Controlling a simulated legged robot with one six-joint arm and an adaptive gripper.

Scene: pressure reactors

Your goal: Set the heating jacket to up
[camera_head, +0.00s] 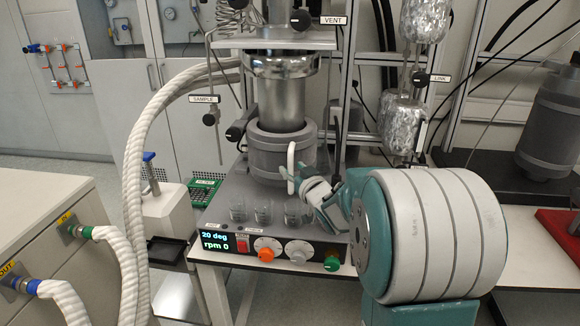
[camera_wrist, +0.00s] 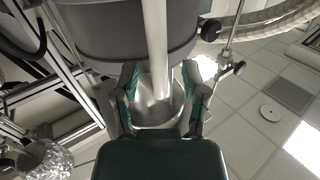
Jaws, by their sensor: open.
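The heating jacket (camera_head: 268,158) is a grey ringed cylinder standing low on the reactor base in the head view. The bare steel vessel (camera_head: 283,98) shows above it. A white upright handle (camera_head: 291,160) is on the jacket's right front side. My gripper (camera_head: 302,183) is at this handle. In the wrist view, the jacket (camera_wrist: 105,35) fills the top, and the pale handle (camera_wrist: 156,45) runs down between the two spread fingers of my gripper (camera_wrist: 161,88). The fingers are open, with gaps on both sides of the handle. The handle's far end is hard to make out.
The control panel (camera_head: 265,247) has a display and knobs. Thick white hoses (camera_head: 133,170) run at left. A metal frame post (camera_head: 346,90) stands behind the handle.

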